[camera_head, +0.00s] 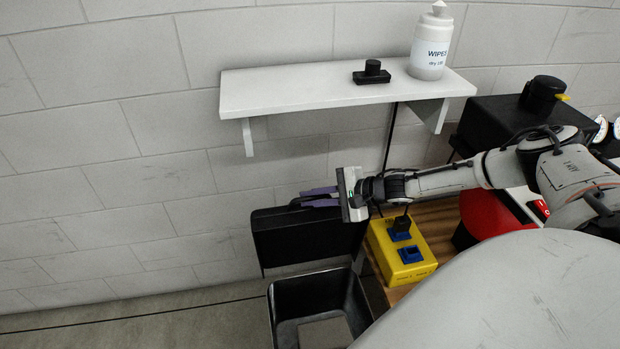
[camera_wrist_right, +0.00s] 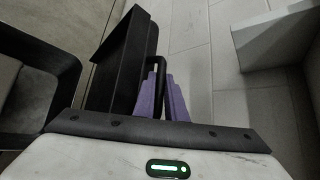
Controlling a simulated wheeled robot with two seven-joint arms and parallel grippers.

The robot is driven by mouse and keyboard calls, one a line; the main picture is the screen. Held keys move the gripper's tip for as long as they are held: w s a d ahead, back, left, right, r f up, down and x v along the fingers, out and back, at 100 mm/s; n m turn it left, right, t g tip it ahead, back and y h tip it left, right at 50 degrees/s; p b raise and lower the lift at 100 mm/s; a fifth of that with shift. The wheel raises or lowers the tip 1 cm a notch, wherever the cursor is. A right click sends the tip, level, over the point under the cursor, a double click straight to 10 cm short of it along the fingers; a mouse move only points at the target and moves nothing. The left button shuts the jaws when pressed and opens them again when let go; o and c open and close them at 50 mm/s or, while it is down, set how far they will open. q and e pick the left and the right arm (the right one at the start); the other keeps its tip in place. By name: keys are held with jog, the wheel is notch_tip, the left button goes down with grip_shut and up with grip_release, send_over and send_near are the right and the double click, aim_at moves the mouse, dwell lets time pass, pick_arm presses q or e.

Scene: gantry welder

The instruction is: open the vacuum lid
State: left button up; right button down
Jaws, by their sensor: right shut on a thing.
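The vacuum lid (camera_head: 308,240) is a black panel, raised and steeply tilted near the wall behind a black open-topped container (camera_head: 278,305). In the right wrist view the lid (camera_wrist_right: 122,62) shows as a black slab with a dark handle (camera_wrist_right: 160,64) at its side. My right gripper (camera_head: 312,199) is at the lid's upper edge, its purple fingers shut on the handle. They also show in the right wrist view (camera_wrist_right: 163,92). The fingers partly hide the handle. My left gripper is not in view.
A white shelf (camera_head: 300,87) above my right gripper carries a wipes bottle (camera_head: 431,50) and a small black knob piece (camera_head: 372,74). A yellow box (camera_head: 402,254) with blue sockets stands right of the lid. Bare floor (camera_head: 130,325) lies at left.

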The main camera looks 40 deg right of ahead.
jog(key=shift+s+a+f, duration=0.2)
jog(key=shift+f, duration=0.05)
jog(key=c, duration=2.1)
grip_release()
jog(key=shift+v, duration=5.2)
jog(key=shift+w+r, duration=0.1)
jog(key=shift+w, duration=0.05)
